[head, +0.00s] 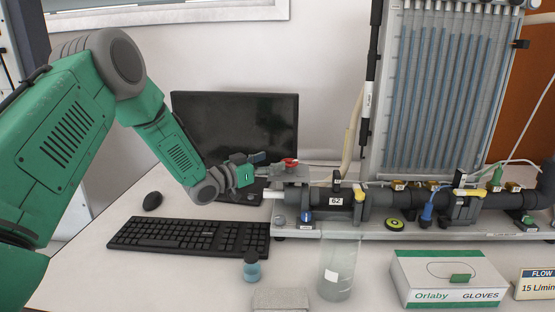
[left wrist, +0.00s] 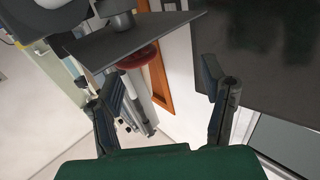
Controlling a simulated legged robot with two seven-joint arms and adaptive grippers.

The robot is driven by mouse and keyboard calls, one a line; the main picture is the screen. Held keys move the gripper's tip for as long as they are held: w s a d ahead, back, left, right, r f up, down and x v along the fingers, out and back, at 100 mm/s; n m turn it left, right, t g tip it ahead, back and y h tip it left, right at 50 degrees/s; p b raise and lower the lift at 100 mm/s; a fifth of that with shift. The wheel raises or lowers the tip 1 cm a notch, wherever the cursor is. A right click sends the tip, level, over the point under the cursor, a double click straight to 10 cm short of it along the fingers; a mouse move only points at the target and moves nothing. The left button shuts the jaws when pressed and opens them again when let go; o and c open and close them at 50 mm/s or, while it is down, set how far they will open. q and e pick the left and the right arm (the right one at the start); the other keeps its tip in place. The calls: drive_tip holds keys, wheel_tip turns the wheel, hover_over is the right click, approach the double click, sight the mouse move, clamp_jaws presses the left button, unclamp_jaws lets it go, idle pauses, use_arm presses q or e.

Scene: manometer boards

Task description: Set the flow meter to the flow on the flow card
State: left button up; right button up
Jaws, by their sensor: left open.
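The flow card (head: 537,285) stands at the lower right of the head view, cut by the edge; it reads FLOW and 15 L/min. A red knob (head: 290,162) sits at the left end of the pipe rig (head: 390,197); a red disc, likely this knob, shows in the left wrist view (left wrist: 137,57). I cannot tell which part is the flow meter, nor see a reading. My left gripper (head: 264,168) is open and empty, just left of the red knob. Its spread fingers also show in the left wrist view (left wrist: 166,98). My right gripper is out of view.
A manometer board (head: 450,90) with several tubes rises behind the pipe. A monitor (head: 225,125) stands behind my left arm, with a keyboard (head: 190,236) and mouse (head: 153,201) in front.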

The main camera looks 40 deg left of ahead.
use_arm(q)
drive_tip(key=s+a+p, duration=0.3)
drive_tip(key=s+a, duration=0.3)
drive_tip(key=s, duration=0.2)
drive_tip(key=shift+a+r+p, duration=0.3)
drive_tip(key=shift+a+p, duration=0.1)
idle(0.5)
idle(0.4)
drive_tip(key=v, duration=1.2)
drive_tip(key=shift+f, duration=0.25)
drive_tip(key=shift+w, duration=0.1)
